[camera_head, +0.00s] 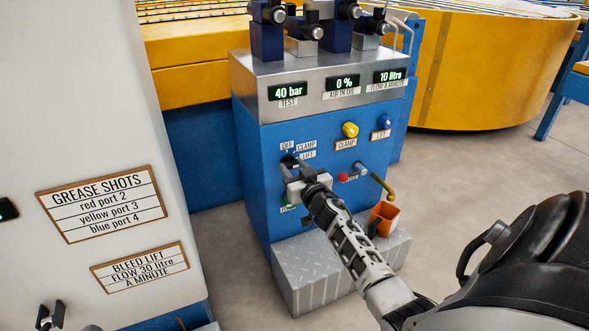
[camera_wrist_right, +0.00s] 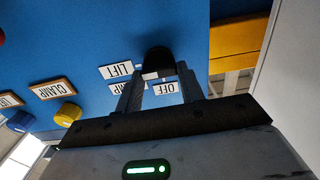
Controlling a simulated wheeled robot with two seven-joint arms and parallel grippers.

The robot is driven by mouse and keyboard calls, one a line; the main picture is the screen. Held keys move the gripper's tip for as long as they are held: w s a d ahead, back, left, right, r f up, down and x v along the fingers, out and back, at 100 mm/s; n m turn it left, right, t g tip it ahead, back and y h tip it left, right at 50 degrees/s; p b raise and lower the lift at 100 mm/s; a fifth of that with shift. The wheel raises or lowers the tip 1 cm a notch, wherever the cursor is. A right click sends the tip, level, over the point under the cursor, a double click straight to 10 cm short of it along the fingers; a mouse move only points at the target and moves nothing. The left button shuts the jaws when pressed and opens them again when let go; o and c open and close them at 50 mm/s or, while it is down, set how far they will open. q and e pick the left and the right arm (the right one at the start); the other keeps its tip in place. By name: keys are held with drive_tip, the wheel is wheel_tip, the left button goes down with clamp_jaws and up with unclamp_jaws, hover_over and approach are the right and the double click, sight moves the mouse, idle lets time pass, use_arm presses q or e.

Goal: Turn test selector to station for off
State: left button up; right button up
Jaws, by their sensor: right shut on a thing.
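The test selector (camera_head: 289,160) is a black knob on the blue front of the console, beside the small OFF, CLAMP and LIFT labels. In the right wrist view the dark knob (camera_wrist_right: 158,58) stands between my fingertips, with the OFF label (camera_wrist_right: 166,88) and LIFT label (camera_wrist_right: 119,70) close by. My right gripper (camera_head: 294,174) reaches it from the front and is shut on it. The fingers partly cover the knob and labels, so I cannot tell which station it points to. The TEST display (camera_head: 288,92) reads 40 bar. My left gripper is not in view.
A yellow clamp button (camera_head: 350,129), a blue lift button (camera_head: 384,121) and a small red button (camera_head: 342,177) sit right of the selector. A white cabinet (camera_head: 90,130) stands at left.

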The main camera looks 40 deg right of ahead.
drive_tip(key=shift+n, duration=0.3)
drive_tip(key=n, duration=0.3)
drive_tip(key=shift+n, duration=0.4)
drive_tip(key=n, duration=0.2)
drive_tip(key=shift+a+f+n, duration=0.1)
drive_tip(key=shift+n, duration=0.3)
drive_tip(key=shift+n+b, duration=0.4)
drive_tip(key=shift+n, duration=0.5)
drive_tip(key=n, duration=0.4)
drive_tip(key=shift+f+b, duration=0.1)
drive_tip(key=shift+b, duration=0.3)
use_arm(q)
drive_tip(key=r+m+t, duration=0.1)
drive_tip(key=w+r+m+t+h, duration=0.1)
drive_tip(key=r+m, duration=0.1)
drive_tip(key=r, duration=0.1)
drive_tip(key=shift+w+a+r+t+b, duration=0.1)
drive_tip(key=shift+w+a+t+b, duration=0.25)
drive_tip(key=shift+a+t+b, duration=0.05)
use_arm(e)
drive_tip(key=n, duration=0.4)
drive_tip(key=shift+w+n, duration=0.1)
drive_tip(key=shift+n, duration=0.2)
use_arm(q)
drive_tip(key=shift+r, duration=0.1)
use_arm(e)
drive_tip(key=o, duration=1)
